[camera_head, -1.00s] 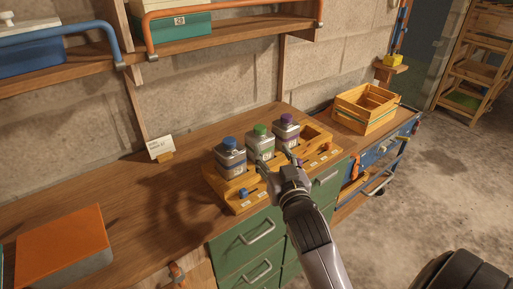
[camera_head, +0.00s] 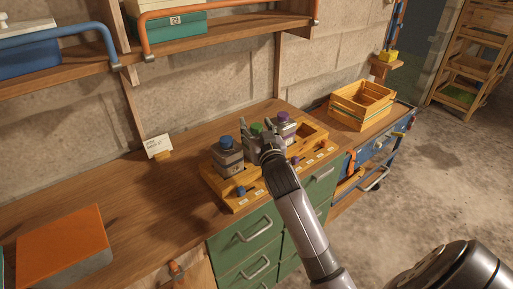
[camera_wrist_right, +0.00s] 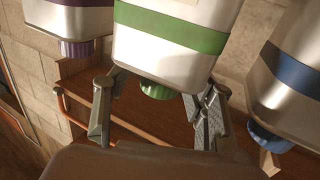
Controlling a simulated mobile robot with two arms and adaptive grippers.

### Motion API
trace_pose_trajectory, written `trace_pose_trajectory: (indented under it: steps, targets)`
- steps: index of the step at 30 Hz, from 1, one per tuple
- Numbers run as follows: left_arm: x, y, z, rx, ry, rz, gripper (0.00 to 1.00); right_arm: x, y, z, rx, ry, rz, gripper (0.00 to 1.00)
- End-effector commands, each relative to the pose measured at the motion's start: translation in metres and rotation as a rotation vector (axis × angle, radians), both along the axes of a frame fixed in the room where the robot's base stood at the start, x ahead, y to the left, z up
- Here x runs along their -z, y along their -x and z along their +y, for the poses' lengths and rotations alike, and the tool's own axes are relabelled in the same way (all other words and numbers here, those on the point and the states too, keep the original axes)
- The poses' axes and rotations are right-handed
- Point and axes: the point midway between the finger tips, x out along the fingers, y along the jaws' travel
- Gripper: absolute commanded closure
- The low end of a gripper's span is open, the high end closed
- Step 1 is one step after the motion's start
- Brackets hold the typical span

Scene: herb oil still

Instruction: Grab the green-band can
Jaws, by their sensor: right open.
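The green-band can (camera_head: 256,128) stands in the middle of a wooden rack (camera_head: 240,205), between a blue-capped can (camera_head: 228,158) and a purple-capped can (camera_head: 284,130). My right gripper (camera_head: 258,136) is at the green-band can and hides most of its body in the head view. In the right wrist view the green-band can (camera_wrist_right: 168,45) appears upside down, its green cap between the two spread fingers of my right gripper (camera_wrist_right: 155,92). The fingers are open; I cannot tell whether either touches the can. My left gripper is not in view.
The rack stands on a wooden bench (camera_head: 130,190) over green drawers. The neighbouring cans are close on both sides. A yellow crate (camera_head: 362,112) stands to the right, an orange-topped box (camera_head: 62,240) at the left. A shelf hangs above the bench.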

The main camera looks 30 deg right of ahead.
Motion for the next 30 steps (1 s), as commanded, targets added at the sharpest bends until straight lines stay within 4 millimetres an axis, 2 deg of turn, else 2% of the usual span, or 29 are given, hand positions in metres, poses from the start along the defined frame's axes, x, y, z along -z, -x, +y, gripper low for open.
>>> trace_pose_trajectory:
  steps: [5,27,30]
  targets:
    - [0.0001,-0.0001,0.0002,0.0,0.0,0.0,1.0,0.0002,0.0003,0.0002,0.0,0.0,0.0,0.5]
    - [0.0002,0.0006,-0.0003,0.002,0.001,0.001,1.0,0.0004,0.0005,0.0005,0.0,0.0,0.001,1.0]
    - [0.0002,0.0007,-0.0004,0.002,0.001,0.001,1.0,0.0005,0.0005,0.0005,0.0,0.0,0.001,1.0]
